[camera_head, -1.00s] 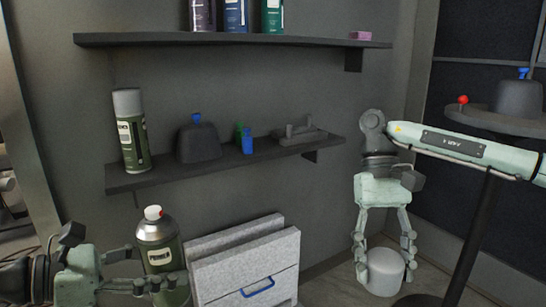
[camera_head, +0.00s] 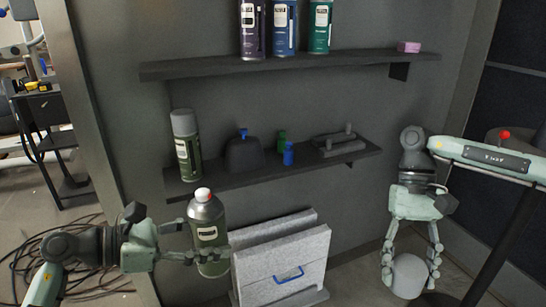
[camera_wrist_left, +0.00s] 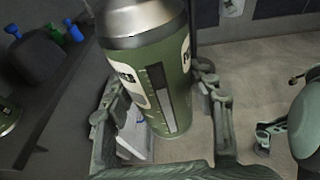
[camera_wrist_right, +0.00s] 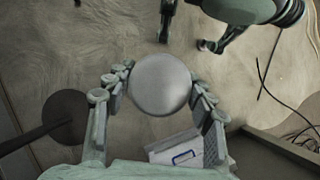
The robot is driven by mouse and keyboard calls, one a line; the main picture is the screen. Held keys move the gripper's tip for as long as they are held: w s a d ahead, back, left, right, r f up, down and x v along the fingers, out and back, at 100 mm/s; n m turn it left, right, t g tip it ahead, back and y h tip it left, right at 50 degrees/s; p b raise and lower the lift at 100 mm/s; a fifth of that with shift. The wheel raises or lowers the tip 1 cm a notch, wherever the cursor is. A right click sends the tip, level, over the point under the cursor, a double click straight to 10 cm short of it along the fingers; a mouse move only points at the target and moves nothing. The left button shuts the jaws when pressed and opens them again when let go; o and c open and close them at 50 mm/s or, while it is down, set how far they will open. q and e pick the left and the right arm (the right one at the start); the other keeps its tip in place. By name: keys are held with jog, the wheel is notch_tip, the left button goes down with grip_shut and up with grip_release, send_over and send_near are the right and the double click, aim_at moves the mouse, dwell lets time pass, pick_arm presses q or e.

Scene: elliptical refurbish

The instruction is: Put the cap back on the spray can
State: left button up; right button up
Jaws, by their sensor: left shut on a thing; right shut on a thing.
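The spray can (camera_head: 207,228) is dark green with a silver shoulder and a red and white nozzle. It stands upright in my left gripper (camera_head: 212,257), which is shut on it. The can's body also shows in the left wrist view (camera_wrist_left: 150,80), with its top cut off. The grey cap (camera_head: 409,275) is a plain rounded cylinder. My right gripper (camera_head: 411,268) is shut on it and points down, well to the right of the can. The right wrist view shows the cap's round end (camera_wrist_right: 160,84) between the fingers.
A lower shelf (camera_head: 270,173) holds another capped can (camera_head: 186,145), a dark case (camera_head: 243,154) and small blue and green items. An upper shelf (camera_head: 330,60) holds several cans. A grey box with a blue handle (camera_head: 285,262) stands between my grippers. Cables (camera_head: 90,255) lie on the floor at left.

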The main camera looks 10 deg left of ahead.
pick_arm(q)
jog(key=shift+w+d, duration=0.1)
jog(key=w+d+r+m+g+h+b, duration=0.1)
jog(key=w+d+r+b, duration=0.15)
jog(key=d+r, duration=0.2)
jog(key=w+d+r+m+g+b, duration=0.1)
jog(key=w+d+r+b, duration=0.1)
jog(key=d+r+b, duration=0.25)
jog(key=s+d+r+g+b, duration=0.1)
jog(key=s+d+r+b, duration=0.1)
jog(key=d+r, duration=0.2)
jog(key=s+d+r+m+g+h+b, duration=0.1)
jog(key=s+d+r+b, duration=0.1)
jog(key=d+r, duration=0.3)
notch_tip(320, 180, up, 4)
jog(key=shift+s+b, duration=0.25)
jog(key=shift+b, duration=0.6)
